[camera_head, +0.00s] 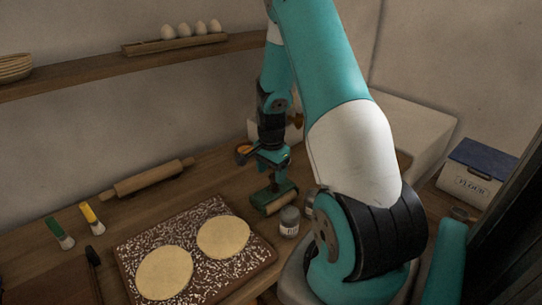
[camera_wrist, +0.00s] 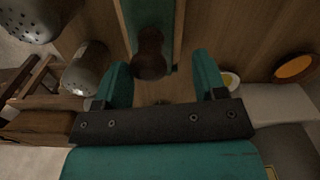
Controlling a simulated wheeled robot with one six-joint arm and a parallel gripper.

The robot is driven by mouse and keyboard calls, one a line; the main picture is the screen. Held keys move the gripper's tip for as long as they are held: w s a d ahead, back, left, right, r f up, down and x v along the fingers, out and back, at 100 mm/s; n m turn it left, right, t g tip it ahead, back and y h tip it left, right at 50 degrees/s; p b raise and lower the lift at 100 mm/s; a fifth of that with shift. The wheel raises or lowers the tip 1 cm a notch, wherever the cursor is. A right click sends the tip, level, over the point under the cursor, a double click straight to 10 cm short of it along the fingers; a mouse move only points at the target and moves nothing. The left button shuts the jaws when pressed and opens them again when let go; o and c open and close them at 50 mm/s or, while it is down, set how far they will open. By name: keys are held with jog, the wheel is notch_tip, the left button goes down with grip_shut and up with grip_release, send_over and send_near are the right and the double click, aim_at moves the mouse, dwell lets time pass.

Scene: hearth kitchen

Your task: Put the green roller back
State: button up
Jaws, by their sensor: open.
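The green roller (camera_head: 272,196) is at the counter's right part, beside the pastry board's right edge. It shows a green body and a pale wooden cylinder low down. In the wrist view its dark rounded handle end (camera_wrist: 151,55) lies ahead, with a green strip behind it. My gripper (camera_head: 270,162) is just above the roller, pointing down. In the wrist view its teal fingers (camera_wrist: 160,75) are spread, with the handle end seen between their tips, closer to the left finger. Nothing is held. I cannot tell whether the fingers reach around the handle.
The board (camera_head: 262,257) bears two dough rounds. A rolling pin (camera_head: 148,179) lies at the back; green (camera_head: 58,233) and yellow (camera_head: 92,217) brushes lie left. A shelf (camera_head: 75,74) runs along the wall.

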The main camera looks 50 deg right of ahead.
notch_tip(320, 180, up, 8)
jog(key=shift+f+b, duration=0.2)
jog(key=shift+b, duration=0.25)
jog(key=shift+w+a+r, duration=0.1)
jog(key=shift+w+a, duration=0.05)
jog(key=a+r+n+t+y, duration=0.1)
jog(key=a+r+n, duration=0.4)
jog(key=a, duration=0.5)
jog(key=a+r+n+y, duration=0.1)
jog(key=a+r+n, duration=0.4)
jog(key=a, duration=0.6)
jog(key=s+a+r+n+y, duration=0.1)
jog(key=s+a+r+n, duration=0.1)
jog(key=s+a+n, duration=0.5)
jog(key=s+a+r+n+g+y, duration=0.1)
jog(key=s+a+r+n, duration=0.2)
jog(key=s+a+n, duration=0.5)
jog(key=shift+s+a+n, duration=0.2)
jog(key=shift+a+n, duration=0.4)
jog(key=shift+a, duration=0.35)
jog(key=shift+d, duration=0.1)
